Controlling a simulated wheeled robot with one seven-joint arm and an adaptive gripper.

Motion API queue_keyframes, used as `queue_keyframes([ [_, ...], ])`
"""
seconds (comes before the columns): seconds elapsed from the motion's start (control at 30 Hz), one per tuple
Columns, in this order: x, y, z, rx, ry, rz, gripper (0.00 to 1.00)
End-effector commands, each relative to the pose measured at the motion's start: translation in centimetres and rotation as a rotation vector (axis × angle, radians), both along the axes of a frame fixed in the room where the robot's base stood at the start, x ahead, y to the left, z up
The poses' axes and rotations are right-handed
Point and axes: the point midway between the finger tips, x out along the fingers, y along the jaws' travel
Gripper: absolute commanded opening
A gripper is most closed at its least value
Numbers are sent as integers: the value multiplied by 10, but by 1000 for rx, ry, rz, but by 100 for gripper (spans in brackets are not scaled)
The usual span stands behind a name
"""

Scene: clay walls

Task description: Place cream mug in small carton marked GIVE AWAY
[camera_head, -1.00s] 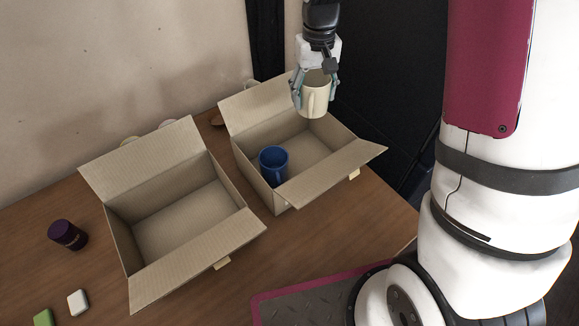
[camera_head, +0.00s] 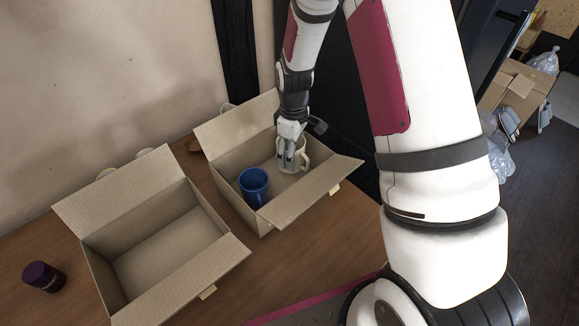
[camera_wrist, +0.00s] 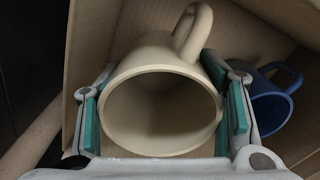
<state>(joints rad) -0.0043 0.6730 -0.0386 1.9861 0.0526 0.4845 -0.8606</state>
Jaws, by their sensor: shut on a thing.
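The cream mug (camera_head: 301,154) is in my gripper (camera_head: 287,158), down inside the right carton (camera_head: 312,190), near its far right corner. In the wrist view the cream mug (camera_wrist: 160,62) fills the middle, mouth toward the camera and handle at the top. The teal finger pads of my gripper (camera_wrist: 164,112) press on both its sides. I cannot tell whether it touches the carton floor. A blue mug (camera_head: 254,187) stands in the same carton, to the left of the cream mug, apart from it. Small tags hang on both cartons' front flaps; their writing is unreadable.
An empty open carton (camera_head: 190,285) stands to the left on the wooden table (camera_head: 40,240). A dark purple can (camera_head: 44,277) stands at the far left. More items show partly behind the cartons. The right carton's raised back flap (camera_head: 235,122) is beside my arm.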

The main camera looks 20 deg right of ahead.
Motion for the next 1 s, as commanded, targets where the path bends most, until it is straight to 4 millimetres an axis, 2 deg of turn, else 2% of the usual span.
queue_keyframes([
  [0.23,0,0,-19,-1,1,-1,22],
  [0.43,0,0,-46,-1,1,-2,22],
  [0.83,1,0,-52,0,-1,-2,22],
  [0.87,0,0,-52,0,0,-2,62],
  [0.93,0,0,-51,-1,-1,-2,78],
  [1.0,0,0,-51,0,0,-2,80],
])
